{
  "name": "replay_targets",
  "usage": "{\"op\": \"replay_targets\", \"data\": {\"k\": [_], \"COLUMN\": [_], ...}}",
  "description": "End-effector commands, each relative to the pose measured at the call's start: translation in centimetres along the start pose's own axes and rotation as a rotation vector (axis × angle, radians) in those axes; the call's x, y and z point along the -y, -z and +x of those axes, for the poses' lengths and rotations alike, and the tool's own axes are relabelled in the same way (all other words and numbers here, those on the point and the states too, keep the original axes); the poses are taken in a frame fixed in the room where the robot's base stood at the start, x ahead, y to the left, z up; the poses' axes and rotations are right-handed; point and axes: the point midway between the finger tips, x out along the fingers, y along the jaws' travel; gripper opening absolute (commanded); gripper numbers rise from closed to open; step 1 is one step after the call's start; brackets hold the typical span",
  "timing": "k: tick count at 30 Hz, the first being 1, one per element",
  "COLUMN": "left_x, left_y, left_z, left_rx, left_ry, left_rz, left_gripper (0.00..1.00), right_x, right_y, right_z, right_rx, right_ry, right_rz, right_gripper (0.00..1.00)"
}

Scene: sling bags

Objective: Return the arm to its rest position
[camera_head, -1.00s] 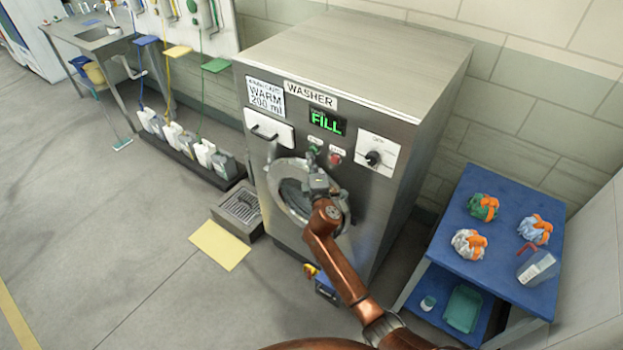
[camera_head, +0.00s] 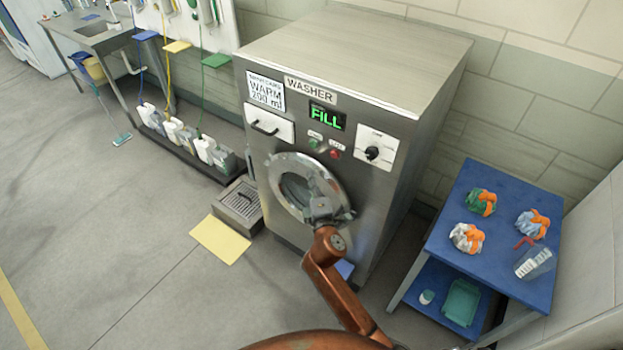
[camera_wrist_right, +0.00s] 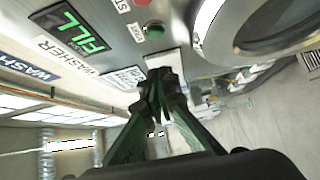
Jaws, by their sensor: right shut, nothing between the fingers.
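My right gripper (camera_head: 320,200) is in front of the round door (camera_head: 283,187) of the steel washer (camera_head: 340,70). Its fingers are together with nothing between them. In the right wrist view the closed dark fingertips (camera_wrist_right: 163,76) point toward the washer front, below the green start button (camera_wrist_right: 154,31) in that picture. The gripper appears apart from the panel, and it hides part of the door's right side. The washer display (camera_head: 326,117) reads FILL. My left gripper is not in view.
A blue table (camera_head: 470,185) at right carries several tied bundles and a clear jug (camera_head: 533,262). A grated box (camera_head: 238,203) and a yellow floor mat (camera_head: 220,239) lie left of the washer. Jugs (camera_head: 187,137) line the wall rack. The left floor is open.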

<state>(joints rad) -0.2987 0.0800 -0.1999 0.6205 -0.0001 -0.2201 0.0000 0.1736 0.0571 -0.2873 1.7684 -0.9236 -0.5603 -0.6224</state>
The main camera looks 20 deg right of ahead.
Motion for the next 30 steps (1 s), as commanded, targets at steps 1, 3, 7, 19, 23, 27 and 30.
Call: {"op": "replay_targets", "data": {"k": [1,3,7,19,23,27,30], "left_x": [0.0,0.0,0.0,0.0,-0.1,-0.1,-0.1], "left_y": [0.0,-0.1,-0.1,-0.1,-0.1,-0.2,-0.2], "left_z": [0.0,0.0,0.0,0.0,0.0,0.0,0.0], "left_rx": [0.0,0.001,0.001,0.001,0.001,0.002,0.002], "left_ry": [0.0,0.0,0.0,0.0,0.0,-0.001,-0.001], "left_rz": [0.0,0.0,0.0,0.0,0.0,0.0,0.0], "left_gripper": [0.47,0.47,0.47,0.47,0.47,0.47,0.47], "right_x": [0.0,0.0,0.0,2.3,9.2,19.2,26.2], "right_y": [0.0,0.0,0.0,-0.2,-0.8,-2.1,-3.3], "right_z": [0.0,0.0,0.0,0.2,0.1,-1.3,-3.2], "right_rx": [0.0,0.0,0.0,-0.004,-0.008,0.001,0.023], "right_ry": [0.0,0.0,0.0,0.038,0.151,0.314,0.427], "right_rz": [0.0,0.0,0.0,0.016,0.072,0.169,0.245], "right_gripper": [0.0,0.0,0.0,0.0,0.0,0.0,0.0]}}
